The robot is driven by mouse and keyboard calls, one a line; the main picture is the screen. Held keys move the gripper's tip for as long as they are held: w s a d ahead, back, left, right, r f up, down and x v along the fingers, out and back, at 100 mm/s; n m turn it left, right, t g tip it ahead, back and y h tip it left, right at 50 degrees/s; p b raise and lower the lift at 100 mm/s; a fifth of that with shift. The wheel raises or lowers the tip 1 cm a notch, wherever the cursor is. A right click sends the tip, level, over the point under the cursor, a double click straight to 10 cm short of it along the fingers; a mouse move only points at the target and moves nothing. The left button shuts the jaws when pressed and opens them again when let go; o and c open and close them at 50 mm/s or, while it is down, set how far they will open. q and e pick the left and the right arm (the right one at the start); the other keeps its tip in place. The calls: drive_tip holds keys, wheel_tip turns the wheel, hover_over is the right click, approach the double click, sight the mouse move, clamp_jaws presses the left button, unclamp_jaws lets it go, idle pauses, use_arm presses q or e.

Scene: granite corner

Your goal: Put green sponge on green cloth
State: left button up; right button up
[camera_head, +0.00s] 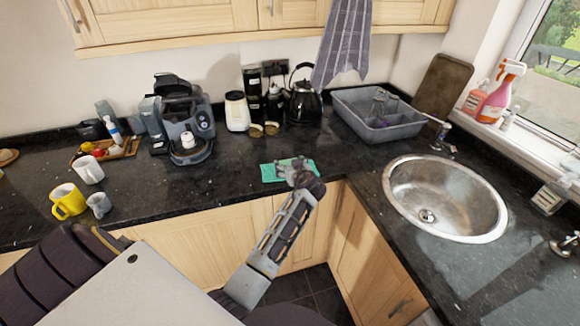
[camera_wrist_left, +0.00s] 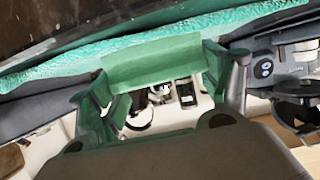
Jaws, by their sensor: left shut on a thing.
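The green cloth (camera_head: 267,174) lies flat on the dark counter near its front edge, left of the sink. In the wrist view it is a textured teal strip (camera_wrist_left: 50,70) across the upper part. My left gripper (camera_head: 295,170) is over the cloth's right part. It is shut on the green sponge (camera_wrist_left: 155,61), which spans between its fingertips (camera_wrist_left: 158,82) in the wrist view. The sponge is right against the cloth in that view; I cannot tell whether they touch. In the head view the gripper mostly hides the sponge. My right gripper is not in view.
A grey dish tub (camera_head: 365,128) and a black kettle (camera_head: 304,104) stand behind the cloth. The round sink (camera_head: 445,190) is to the right. A coffee machine (camera_head: 180,120), a yellow mug (camera_head: 68,201) and other cups are left. Counter between mugs and cloth is clear.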

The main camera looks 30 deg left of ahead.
use_arm(q)
drive_tip(key=shift+s+d+f, duration=0.1)
drive_tip(key=shift+f, duration=0.35)
drive_tip(key=o, duration=0.9)
drive_tip(key=shift+c, duration=0.2)
drive_tip(key=shift+r, duration=0.15)
drive_tip(key=shift+r, duration=0.15)
drive_tip(key=shift+r+p, duration=0.55)
drive_tip(key=shift+p, duration=0.05)
drive_tip(key=p+v, duration=0.3)
drive_tip(key=v, duration=0.8)
drive_tip(key=shift+d, duration=0.35)
drive_tip(key=shift+s+r, duration=0.1)
